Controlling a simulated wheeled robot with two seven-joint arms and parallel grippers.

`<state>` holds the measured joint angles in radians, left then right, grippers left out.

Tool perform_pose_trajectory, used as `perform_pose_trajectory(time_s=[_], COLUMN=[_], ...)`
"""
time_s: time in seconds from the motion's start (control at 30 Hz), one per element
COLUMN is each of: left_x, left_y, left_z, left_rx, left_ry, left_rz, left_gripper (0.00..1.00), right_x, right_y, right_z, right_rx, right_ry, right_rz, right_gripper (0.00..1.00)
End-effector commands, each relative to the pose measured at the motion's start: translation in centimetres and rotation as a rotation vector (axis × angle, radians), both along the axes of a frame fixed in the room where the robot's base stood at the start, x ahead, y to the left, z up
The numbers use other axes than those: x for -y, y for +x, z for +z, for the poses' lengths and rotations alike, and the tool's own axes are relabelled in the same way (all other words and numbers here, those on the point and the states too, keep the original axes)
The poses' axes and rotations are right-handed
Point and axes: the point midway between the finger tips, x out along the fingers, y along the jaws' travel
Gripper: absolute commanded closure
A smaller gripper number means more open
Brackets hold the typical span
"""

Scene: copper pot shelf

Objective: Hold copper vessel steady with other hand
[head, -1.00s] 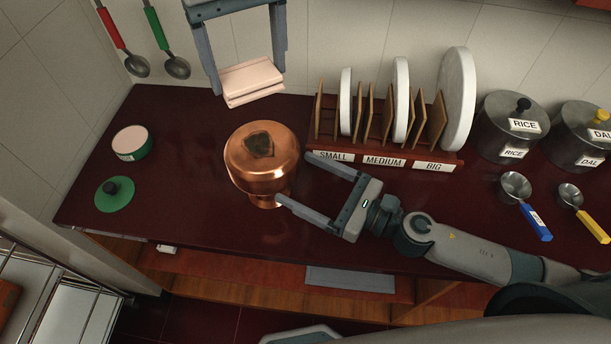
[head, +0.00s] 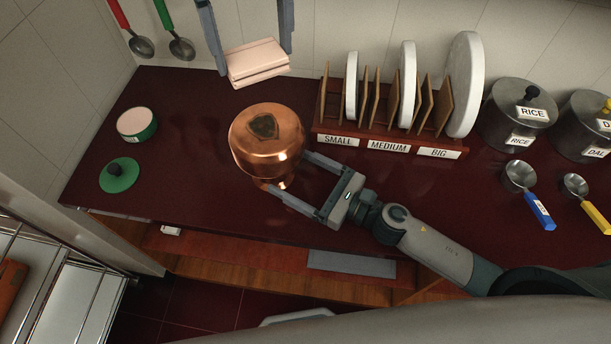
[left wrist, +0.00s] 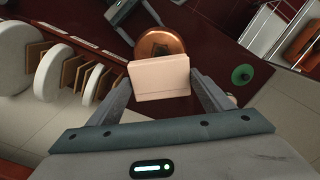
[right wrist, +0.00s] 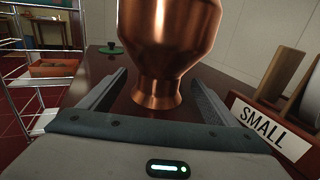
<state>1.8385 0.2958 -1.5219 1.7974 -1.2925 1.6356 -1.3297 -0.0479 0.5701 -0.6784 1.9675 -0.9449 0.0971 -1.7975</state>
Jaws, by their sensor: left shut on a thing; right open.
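My left gripper (head: 255,60) comes in from the top of the head view, shut on a pale pink block (left wrist: 160,78), held behind and above the vessel. My right gripper (head: 288,172) is open at the vessel's lower right. In the right wrist view, the vessel's foot (right wrist: 157,92) appears between my right fingertips, with gaps on both sides.
A rack (head: 345,140) with boards and white discs stands right of the vessel. Steel canisters (head: 515,115) and measuring spoons lie farther right. A green-and-white tin (head: 136,124) and green lid (head: 119,175) are at left. The counter in front of the vessel is clear.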

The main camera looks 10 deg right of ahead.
Motion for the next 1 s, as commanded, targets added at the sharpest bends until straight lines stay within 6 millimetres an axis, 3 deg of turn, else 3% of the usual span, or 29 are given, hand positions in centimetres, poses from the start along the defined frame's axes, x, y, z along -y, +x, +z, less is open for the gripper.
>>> perform_pose_trajectory(time_s=[0.3,0.73,0.77,1.0], left_x=[0.0,0.0,0.0,0.0], left_y=[0.0,0.0,0.0,0.0], left_z=[0.0,0.0,0.0,0.0], left_rx=[0.000,0.000,0.000,0.000], left_ry=[0.000,0.000,0.000,0.000], left_rz=[0.000,0.000,0.000,0.000], left_gripper=[0.44,0.44,0.44,0.44], right_x=[-2.5,-2.9,-2.9,-2.9], right_y=[2.1,2.5,2.5,2.5], right_z=[0.0,0.0,0.0,0.0], right_rx=[0.000,-0.001,-0.001,-0.001], right_ry=[0.000,-0.002,-0.001,-0.001], right_rz=[0.000,-0.001,-0.001,0.000], right_gripper=[0.17,0.17,0.22,0.79])
